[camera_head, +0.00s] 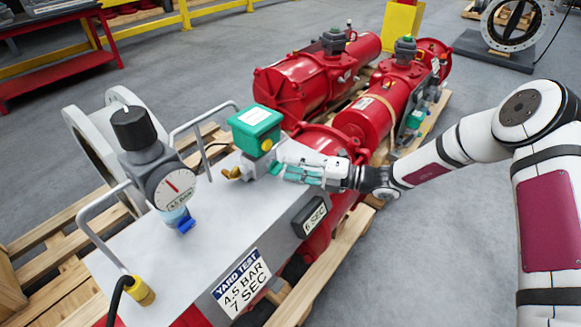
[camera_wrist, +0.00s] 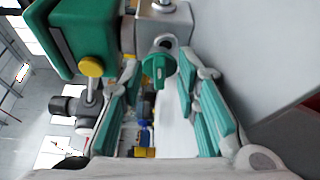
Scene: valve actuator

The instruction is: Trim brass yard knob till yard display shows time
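The yard display (camera_head: 313,218) on the grey bench's side reads "6 SEC". The yard test sign (camera_head: 240,282) reads "4.5 BAR 7 SEC". A green box (camera_head: 256,126) on a grey valve block carries a round yellow knob, also in the wrist view (camera_wrist: 90,67). A brass elbow fitting (camera_head: 232,173) sticks out of the block's left side. My gripper (camera_head: 282,168) is at the block's right side. In the wrist view its teal fingers stand apart, with a small green knob (camera_wrist: 158,70) between their tips. Whether they touch it is unclear. I cannot tell which part is the brass yard knob.
A gauge with a black-topped regulator (camera_head: 135,128) stands left on the bench (camera_head: 150,262). Metal handles (camera_head: 100,235) rise from the bench. Red actuators (camera_head: 310,85) lie on pallets behind. Open grey floor lies to the right.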

